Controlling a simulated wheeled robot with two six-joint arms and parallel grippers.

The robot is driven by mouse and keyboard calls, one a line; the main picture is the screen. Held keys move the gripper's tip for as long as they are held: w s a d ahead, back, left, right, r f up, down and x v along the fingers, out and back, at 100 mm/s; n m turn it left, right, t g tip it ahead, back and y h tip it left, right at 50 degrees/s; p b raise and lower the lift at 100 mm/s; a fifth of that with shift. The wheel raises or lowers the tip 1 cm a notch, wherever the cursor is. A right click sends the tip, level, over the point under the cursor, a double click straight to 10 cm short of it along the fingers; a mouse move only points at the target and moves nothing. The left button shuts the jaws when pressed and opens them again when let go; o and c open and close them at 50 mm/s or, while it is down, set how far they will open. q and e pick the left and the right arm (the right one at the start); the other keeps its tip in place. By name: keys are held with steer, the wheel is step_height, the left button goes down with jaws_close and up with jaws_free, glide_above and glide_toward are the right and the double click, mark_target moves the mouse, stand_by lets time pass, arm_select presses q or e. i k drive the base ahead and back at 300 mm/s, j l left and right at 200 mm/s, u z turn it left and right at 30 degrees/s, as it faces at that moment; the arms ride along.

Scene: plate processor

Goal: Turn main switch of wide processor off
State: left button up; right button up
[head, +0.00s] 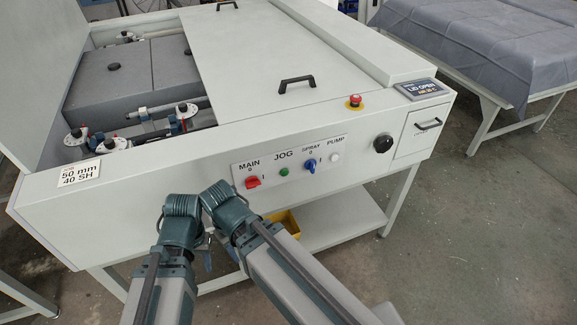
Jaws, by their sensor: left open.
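The wide processor (150,205) is a large pale machine with its left lid raised. Its front panel carries the red main switch (253,182), under the label MAIN, with 0 above it and I at its right. The red handle looks turned sideways towards the I. My left gripper (181,208) is open, in front of the machine's front face, left of and a little below the main switch, apart from it. My right arm's end (226,207) is just right of it, below the switch; its fingers cannot be made out.
On the same panel are a green jog button (284,171), a blue spray switch (310,165) and a white pump button (335,156). A red emergency button (355,101), black knob (383,143) and display reading LID OPEN (420,89) are farther right. A yellow bin (286,225) sits below.

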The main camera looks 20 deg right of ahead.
mark_target(252, 182)
steer(key=k+l+z, duration=0.15)
steer(key=l, duration=0.2)
steer(key=k+l+z, duration=0.35)
steer(key=l, duration=0.4)
